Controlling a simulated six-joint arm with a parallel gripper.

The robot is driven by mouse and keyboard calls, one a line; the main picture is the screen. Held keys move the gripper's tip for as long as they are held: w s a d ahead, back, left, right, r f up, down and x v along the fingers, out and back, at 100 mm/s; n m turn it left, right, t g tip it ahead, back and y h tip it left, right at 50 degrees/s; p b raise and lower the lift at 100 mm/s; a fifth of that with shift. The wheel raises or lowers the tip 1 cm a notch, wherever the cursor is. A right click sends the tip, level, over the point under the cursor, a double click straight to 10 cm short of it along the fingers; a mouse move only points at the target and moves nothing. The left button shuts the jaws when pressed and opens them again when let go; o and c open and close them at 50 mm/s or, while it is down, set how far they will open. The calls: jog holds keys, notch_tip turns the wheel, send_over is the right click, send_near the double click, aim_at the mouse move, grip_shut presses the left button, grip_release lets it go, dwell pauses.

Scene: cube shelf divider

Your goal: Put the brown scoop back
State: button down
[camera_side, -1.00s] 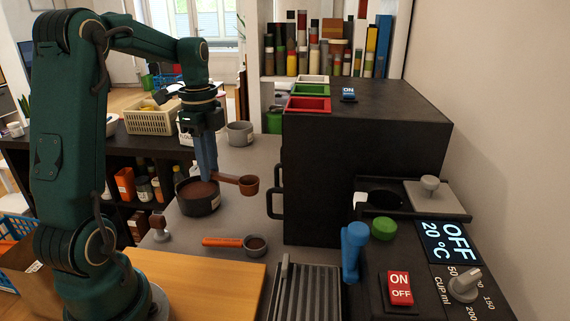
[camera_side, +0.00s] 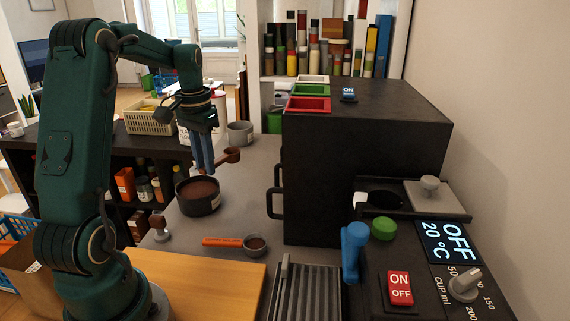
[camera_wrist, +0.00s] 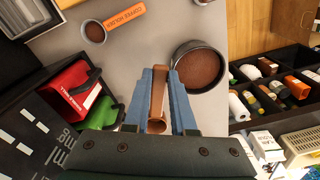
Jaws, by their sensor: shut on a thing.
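The brown scoop (camera_side: 233,155) is held by my gripper (camera_side: 205,168), raised behind the dark round pot (camera_side: 201,209) of brown powder. In the wrist view the scoop (camera_wrist: 157,95) lies lengthwise between the two blue fingers of my gripper (camera_wrist: 160,75), which are shut on it. Its cup is at the near end, close to the gripper body. The pot (camera_wrist: 222,88) stands to the right of the fingers in that view. The scoop is apart from the pot. Whether the scoop holds powder is not clear.
The orange-handled coffee holder (camera_side: 222,242) lies in front of the pot, and a small tamper (camera_side: 159,228) stands to the left. A grey container (camera_side: 240,133) is behind the scoop. The black machine (camera_side: 350,180) with its side handle blocks the right. The grey counter between is clear.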

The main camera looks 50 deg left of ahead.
jog(key=w+d+f+n, duration=0.1)
jog(key=w+f, duration=0.1)
jog(key=f, duration=0.1)
jog(key=w+d+f+n, duration=0.1)
jog(key=w+f+n, duration=0.1)
jog(key=w+f, duration=0.1)
jog(key=w+d+f+n, duration=0.1)
jog(key=w+f, duration=0.2)
jog(key=shift+w+d+f+n, duration=0.1)
jog(key=shift+w+f+n, duration=0.1)
jog(key=shift+n, duration=0.1)
jog(key=shift+f, duration=1.9)
jog(key=c, duration=0.7)
grip_release()
jog(key=shift+f, duration=0.15)
jog(key=shift+c, duration=0.2)
